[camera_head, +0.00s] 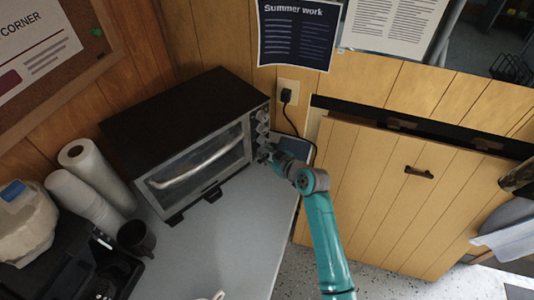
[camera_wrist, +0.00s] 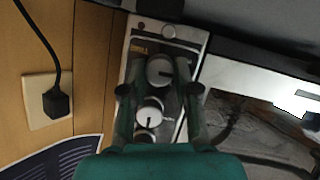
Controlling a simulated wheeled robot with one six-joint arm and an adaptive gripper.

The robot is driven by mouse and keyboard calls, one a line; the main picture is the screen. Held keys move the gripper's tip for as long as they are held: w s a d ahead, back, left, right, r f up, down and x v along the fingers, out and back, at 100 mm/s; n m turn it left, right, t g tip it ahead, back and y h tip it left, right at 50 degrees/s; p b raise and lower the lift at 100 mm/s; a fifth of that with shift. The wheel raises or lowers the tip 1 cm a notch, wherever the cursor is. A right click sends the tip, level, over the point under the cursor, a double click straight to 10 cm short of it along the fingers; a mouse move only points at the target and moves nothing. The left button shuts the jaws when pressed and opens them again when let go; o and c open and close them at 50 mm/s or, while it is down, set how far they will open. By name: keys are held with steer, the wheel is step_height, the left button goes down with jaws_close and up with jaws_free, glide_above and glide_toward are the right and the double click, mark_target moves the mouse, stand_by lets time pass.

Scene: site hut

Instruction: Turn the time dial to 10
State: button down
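The toaster oven (camera_head: 185,125) stands on the grey counter, its door closed. Its control panel is a narrow strip at the door's right end and shows several round knobs (camera_head: 262,116). In the wrist view, the panel (camera_wrist: 140,66) appears with a knob (camera_wrist: 160,71) nearest the indicator button, a middle knob (camera_wrist: 150,108) and a partly hidden knob (camera_wrist: 145,137). The dial markings are too small to read, so I cannot tell which is the time dial. My gripper (camera_wrist: 158,82) is open, its fingers either side of the knobs; contact is unclear. It also shows in the head view (camera_head: 268,152).
A wall outlet with a black plug (camera_head: 286,95) and cord is right of the oven. Paper towel (camera_head: 88,165), stacked cups (camera_head: 75,196), a dark mug (camera_head: 137,237) and a black machine (camera_head: 90,270) stand left. The counter (camera_head: 225,235) before the oven is mostly clear.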

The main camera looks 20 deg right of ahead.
steer(key=shift+m, duration=0.3)
steer(key=shift+d+m+g+y, duration=0.2)
steer(key=shift+m+g+y, duration=0.2)
steer(key=shift+m+y, duration=0.7)
steer(key=m+y, duration=0.2)
steer(key=m, duration=0.1)
steer(key=shift+w+d+g, duration=0.1)
steer(key=shift+g, duration=0.2)
steer(key=m+y, duration=0.2)
steer(key=m, duration=0.1)
steer(key=shift+d+f+m, duration=0.1)
steer(key=shift+m, duration=0.2)
steer(key=m+y, duration=0.1)
steer(key=m, duration=0.2)
steer(key=shift+w+f, duration=0.1)
steer(key=shift+f, duration=0.05)
steer(key=shift+m+y, duration=0.3)
steer(key=c, duration=0.9)
jaws_free()
steer(key=shift+o, duration=0.2)
